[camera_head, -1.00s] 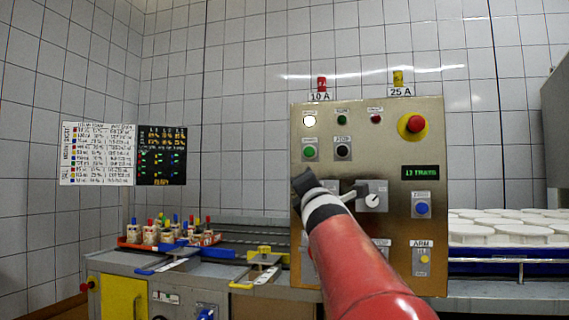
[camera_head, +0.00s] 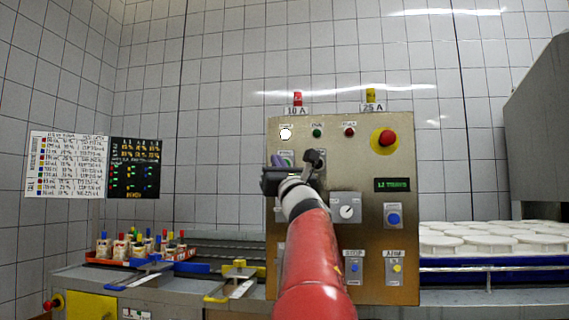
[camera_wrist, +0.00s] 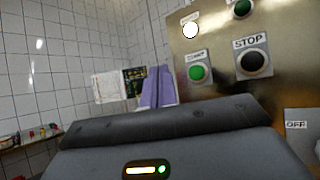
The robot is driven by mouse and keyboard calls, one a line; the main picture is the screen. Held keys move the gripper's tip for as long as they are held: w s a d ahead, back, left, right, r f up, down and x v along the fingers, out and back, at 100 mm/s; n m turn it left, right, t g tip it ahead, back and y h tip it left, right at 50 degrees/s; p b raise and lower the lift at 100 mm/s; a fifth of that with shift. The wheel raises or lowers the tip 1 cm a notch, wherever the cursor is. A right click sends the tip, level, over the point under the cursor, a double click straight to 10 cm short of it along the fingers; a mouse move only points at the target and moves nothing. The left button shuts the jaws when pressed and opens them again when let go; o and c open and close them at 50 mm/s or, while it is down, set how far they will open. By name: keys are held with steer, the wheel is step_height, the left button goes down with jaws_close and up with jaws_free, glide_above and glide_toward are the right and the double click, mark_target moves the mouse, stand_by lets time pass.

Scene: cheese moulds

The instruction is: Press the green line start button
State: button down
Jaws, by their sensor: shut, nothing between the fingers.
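The green start button (camera_wrist: 197,72) shows clearly in the wrist view, on a plate labelled START, left of the black STOP button (camera_wrist: 252,62). In the head view my gripper mostly covers it. My gripper (camera_head: 277,159) is shut and empty, in front of the steel panel at the start button's height. Its purple fingers also show in the wrist view (camera_wrist: 157,86), to the left of the green button and apart from it in the picture. How far the fingertips are from the panel I cannot tell.
The panel (camera_head: 395,275) also carries a white lit lamp (camera_head: 285,134), a red emergency knob (camera_head: 385,138), a selector (camera_head: 346,212) and a blue button (camera_head: 393,216). White moulds (camera_head: 450,243) stand at the right. A tray of coloured bottles (camera_head: 100,257) sits at the left.

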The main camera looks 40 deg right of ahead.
steer(key=w+d+p, duration=0.4)
steer(key=w+d, duration=0.1)
steer(key=d, duration=0.1)
steer(key=shift+p, duration=0.35)
stand_by(1.8)
steer(key=shift+w+d, duration=0.25)
steer(key=shift+d, duration=0.05)
